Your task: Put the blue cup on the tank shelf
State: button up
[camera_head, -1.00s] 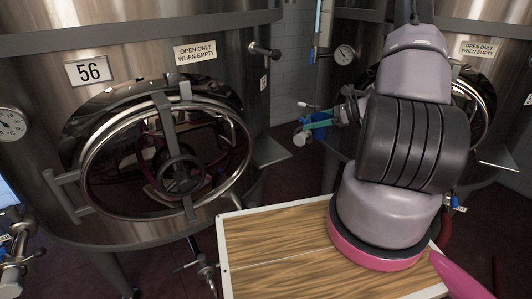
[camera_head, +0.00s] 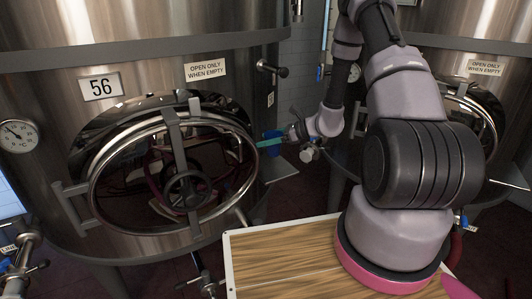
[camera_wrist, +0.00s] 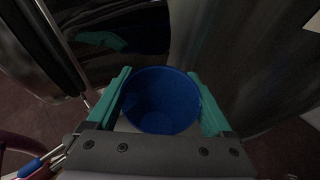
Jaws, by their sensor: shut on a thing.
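My gripper (camera_head: 268,143), with teal fingers, is shut on the blue cup (camera_head: 271,135) beside the tank marked 56. In the wrist view the blue cup (camera_wrist: 160,98) sits between both fingers, open side toward the camera; its inside looks empty. The tank shelf (camera_head: 278,170), a small grey metal plate, juts from the right side of tank 56. The cup appears just above this shelf in the head view. I cannot tell whether the cup touches it. The wrist view does not clearly show the shelf.
Tank 56 (camera_head: 60,65) has a round hatch with a handwheel (camera_head: 188,188) left of my gripper. A valve handle (camera_head: 272,69) sticks out above the shelf. A second tank (camera_head: 475,100) stands at right. A wooden-topped surface (camera_head: 285,255) with a white rim is in front.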

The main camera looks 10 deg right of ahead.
jog(key=shift+w+a+f, duration=0.1)
jog(key=shift+a+f, duration=0.05)
jog(key=shift+f, duration=2.65)
jog(key=o, duration=1.1)
jog(key=shift+f, duration=0.1)
jog(key=shift+c, duration=0.2)
